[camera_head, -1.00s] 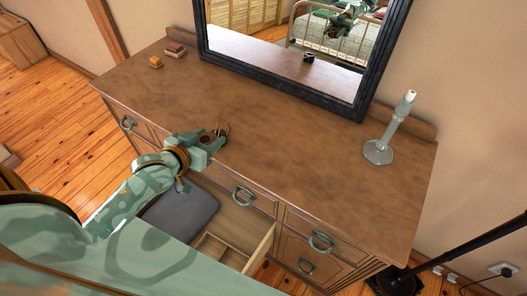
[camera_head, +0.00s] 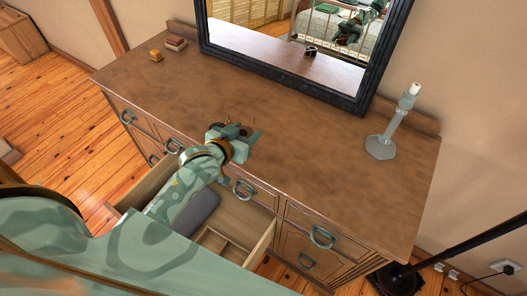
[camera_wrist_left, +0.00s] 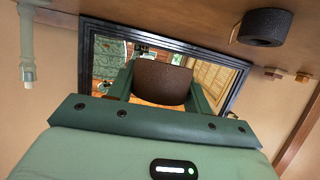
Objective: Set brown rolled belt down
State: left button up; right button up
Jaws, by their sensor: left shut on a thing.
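The brown rolled belt (camera_wrist_left: 162,82) stands between the two fingers of my left gripper (camera_head: 249,134) in the left wrist view. The gripper is shut on it. In the head view the gripper hides most of the belt. The gripper is over the front part of the brown dresser top (camera_head: 310,165), near its front edge and above the open drawer. I cannot tell whether the belt touches the wood. My right gripper is not in view.
A dark roll (camera_wrist_left: 264,27) sits on the dresser in the wrist view. Small boxes (camera_head: 175,44) stand at the back left, a candlestick (camera_head: 383,146) at the right, a mirror (camera_head: 357,88) at the back. The open drawer (camera_head: 238,214) holds a grey item. The middle is clear.

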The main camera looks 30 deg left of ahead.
pick_arm(q)
jog(key=b, duration=0.2)
send_over(263, 156)
jog(key=f, duration=0.5)
jog(key=shift+s+a+f, duration=0.1)
jog(key=shift+a+f, duration=0.1)
jog(key=shift+a, duration=0.1)
jog(key=shift+d+f, duration=0.2)
jog(key=shift+f, duration=0.4)
jog(key=shift+d+f, duration=0.15)
jog(key=shift+f, duration=0.85)
jog(key=shift+f, duration=0.1)
jog(key=o, duration=1.1)
jog(key=shift+f, duration=0.1)
